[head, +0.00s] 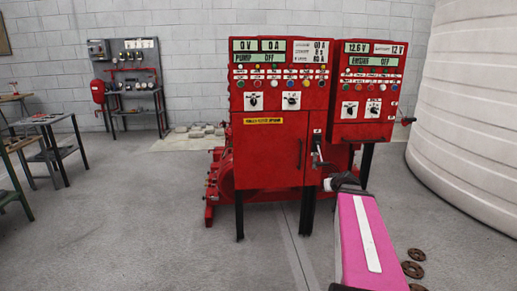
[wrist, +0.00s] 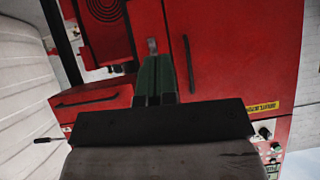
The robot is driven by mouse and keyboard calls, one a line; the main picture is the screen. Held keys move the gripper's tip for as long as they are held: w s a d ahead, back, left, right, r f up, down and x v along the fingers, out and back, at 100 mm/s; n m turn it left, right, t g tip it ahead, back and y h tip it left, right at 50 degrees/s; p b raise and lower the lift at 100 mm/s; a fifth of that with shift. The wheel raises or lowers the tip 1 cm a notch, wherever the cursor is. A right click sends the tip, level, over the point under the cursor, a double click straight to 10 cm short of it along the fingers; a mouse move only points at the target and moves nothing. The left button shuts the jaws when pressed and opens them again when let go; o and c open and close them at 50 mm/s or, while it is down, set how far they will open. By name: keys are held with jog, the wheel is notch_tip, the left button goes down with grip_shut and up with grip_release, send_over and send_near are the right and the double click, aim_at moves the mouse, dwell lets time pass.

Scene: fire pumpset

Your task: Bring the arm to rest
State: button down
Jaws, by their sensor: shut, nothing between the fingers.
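My arm, with a pink link and a white stripe, reaches from the bottom right of the head view towards the red pump cabinet (head: 270,150). My gripper (head: 327,184) is in front of the cabinet's lower right side, below the black lever handle (head: 317,150). In the wrist view my gripper (wrist: 156,60) shows its green fingers together, empty, pointing at the red cabinet front (wrist: 230,55). A small grey metal piece (wrist: 152,46) shows just past the fingertips; I cannot tell whether they touch it.
A second red engine panel (head: 368,90) adjoins on the right. A large white tank (head: 465,100) stands at far right. Rusty flanges (head: 412,268) lie on the floor beside my arm. Work tables (head: 45,125) stand at left. The floor (head: 140,215) at centre left is clear.

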jog(key=s+a+f+g+h, duration=0.1)
jog(key=s+a+f+g, duration=1)
jog(key=s+a+f, duration=0.5)
jog(key=a+f, duration=0.1)
jog(key=a, duration=0.2)
jog(key=shift+s+m, duration=0.3)
jog(key=c, duration=1.8)
grip_release()
